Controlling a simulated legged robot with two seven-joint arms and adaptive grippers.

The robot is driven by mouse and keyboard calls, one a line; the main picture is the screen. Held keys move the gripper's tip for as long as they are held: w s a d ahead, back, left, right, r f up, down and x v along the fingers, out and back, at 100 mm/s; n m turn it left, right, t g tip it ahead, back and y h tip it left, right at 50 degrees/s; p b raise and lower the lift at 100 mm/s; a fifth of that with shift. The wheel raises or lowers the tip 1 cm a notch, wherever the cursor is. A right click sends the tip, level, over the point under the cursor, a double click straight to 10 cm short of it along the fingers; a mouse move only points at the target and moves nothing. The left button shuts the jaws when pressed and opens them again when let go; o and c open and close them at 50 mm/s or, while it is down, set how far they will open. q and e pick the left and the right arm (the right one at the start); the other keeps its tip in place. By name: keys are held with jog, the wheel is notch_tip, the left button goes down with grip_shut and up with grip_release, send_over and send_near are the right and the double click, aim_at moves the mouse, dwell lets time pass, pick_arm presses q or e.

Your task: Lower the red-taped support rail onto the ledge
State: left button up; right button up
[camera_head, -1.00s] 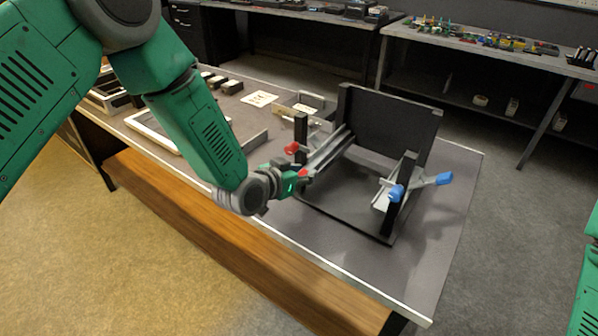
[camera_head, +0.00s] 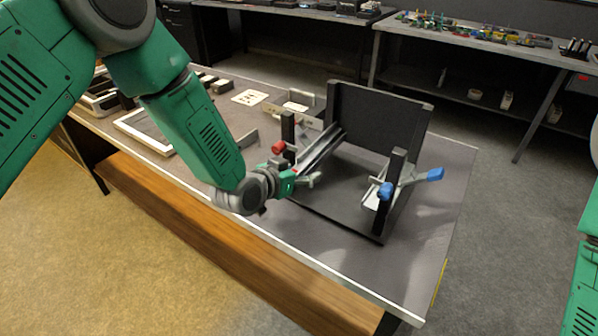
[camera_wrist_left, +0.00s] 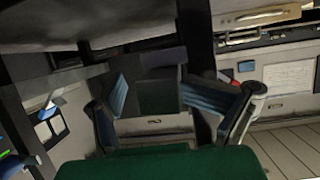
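The support rail (camera_head: 322,148) is a long grey bar along the left side of a black fixture (camera_head: 380,118), running from the back panel toward my left gripper. Only a trace of red shows at its near end, beside the gripper. My left gripper (camera_head: 308,181) is at that near end with its fingers spread. In the left wrist view the gripper (camera_wrist_left: 165,98) has its two fingers wide apart, with dark surfaces beyond them. I cannot tell whether the rail touches the ledge, which is hidden. My right gripper is out of view.
A red-handled clamp (camera_head: 278,147) stands by the left post (camera_head: 288,128). Blue-handled clamps (camera_head: 385,191) sit at the right post. White cards (camera_head: 250,97) and a pale frame (camera_head: 135,130) lie on the table at left. The table's front right is clear.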

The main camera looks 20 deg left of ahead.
pick_arm(q)
jog(key=shift+s+a+r, duration=0.1)
jog(key=shift+s+r, duration=0.1)
jog(key=shift+r, duration=0.05)
jog(key=shift+a+f, duration=0.15)
jog(key=shift+a, duration=0.3)
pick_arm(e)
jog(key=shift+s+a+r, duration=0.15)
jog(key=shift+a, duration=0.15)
pick_arm(q)
jog(key=shift+s, duration=0.2)
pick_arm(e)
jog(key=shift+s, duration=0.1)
